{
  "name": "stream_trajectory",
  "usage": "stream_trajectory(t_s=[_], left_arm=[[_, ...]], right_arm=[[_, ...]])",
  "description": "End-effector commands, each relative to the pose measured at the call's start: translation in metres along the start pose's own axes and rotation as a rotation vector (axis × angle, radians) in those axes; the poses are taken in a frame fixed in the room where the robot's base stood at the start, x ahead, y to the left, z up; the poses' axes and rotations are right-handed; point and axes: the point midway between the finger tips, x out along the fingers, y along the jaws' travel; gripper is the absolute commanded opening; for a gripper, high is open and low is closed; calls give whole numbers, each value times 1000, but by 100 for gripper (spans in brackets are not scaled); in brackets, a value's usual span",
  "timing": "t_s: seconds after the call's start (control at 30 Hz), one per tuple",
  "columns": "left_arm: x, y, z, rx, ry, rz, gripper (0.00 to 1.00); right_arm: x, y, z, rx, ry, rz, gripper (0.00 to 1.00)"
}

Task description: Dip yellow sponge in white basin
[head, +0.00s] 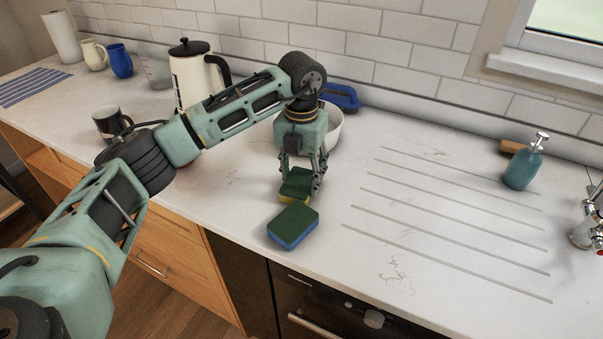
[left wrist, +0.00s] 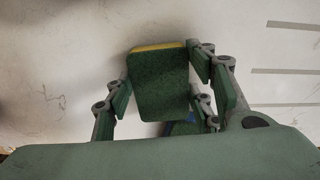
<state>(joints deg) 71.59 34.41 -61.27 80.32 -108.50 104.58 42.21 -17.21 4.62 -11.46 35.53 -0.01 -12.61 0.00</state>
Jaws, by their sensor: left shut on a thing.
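The yellow sponge (head: 295,186) has a dark green top and a yellow lower layer. My left gripper (head: 302,180) is shut on it, with fingers on both sides. In the left wrist view, the yellow sponge (left wrist: 160,80) sits between the fingers of my left gripper (left wrist: 163,92). I cannot tell whether it touches the counter. The white basin (head: 334,127) stands behind my left gripper, which hides most of it; only its right part shows. My right gripper is not in view.
A blue sponge (head: 293,226) with a green top lies just in front of the held sponge. A blue brush (head: 342,97) is behind the basin. A white kettle (head: 195,78) and dark mug (head: 110,122) stand left. A teal soap dispenser (head: 522,166) stands right; the grooved counter between is clear.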

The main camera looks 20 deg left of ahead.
Motion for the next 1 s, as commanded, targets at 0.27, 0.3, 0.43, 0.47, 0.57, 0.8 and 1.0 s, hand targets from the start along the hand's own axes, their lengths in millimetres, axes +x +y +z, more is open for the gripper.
stream_trajectory(t_s=[0.27,0.3,0.43,0.47,0.57,0.8,1.0], left_arm=[[-26,0,0,0,-2,1,38],[-30,0,0,0,-2,1,38],[-43,0,0,0,-1,0,38],[-46,0,0,0,-1,0,38],[-56,0,0,0,-1,0,38],[-71,0,0,0,0,0,38],[-70,0,0,0,0,0,38]], right_arm=[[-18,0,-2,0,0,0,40],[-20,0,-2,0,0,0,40],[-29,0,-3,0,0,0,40],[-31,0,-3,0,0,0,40],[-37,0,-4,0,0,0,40],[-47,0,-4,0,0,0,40],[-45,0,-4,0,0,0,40]])
